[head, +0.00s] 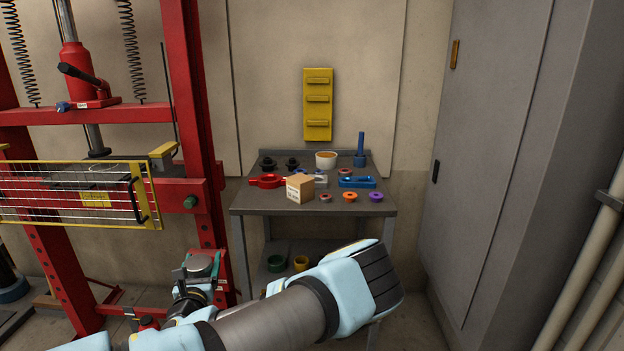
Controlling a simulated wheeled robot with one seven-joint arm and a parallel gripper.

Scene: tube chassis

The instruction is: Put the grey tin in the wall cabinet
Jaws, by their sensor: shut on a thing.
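My gripper (202,266) is at the lower left of the head view, in front of the red press. The tin's lower part is hidden by the gripper. A tall grey door-like panel (485,140) stands at the right, closed, with a dark handle and a small yellow-brown fitting. I cannot tell if it is the wall cabinet; no other cabinet shows.
A yellow rack (318,105) hangs on the wall. Pipes (600,230) run at right.

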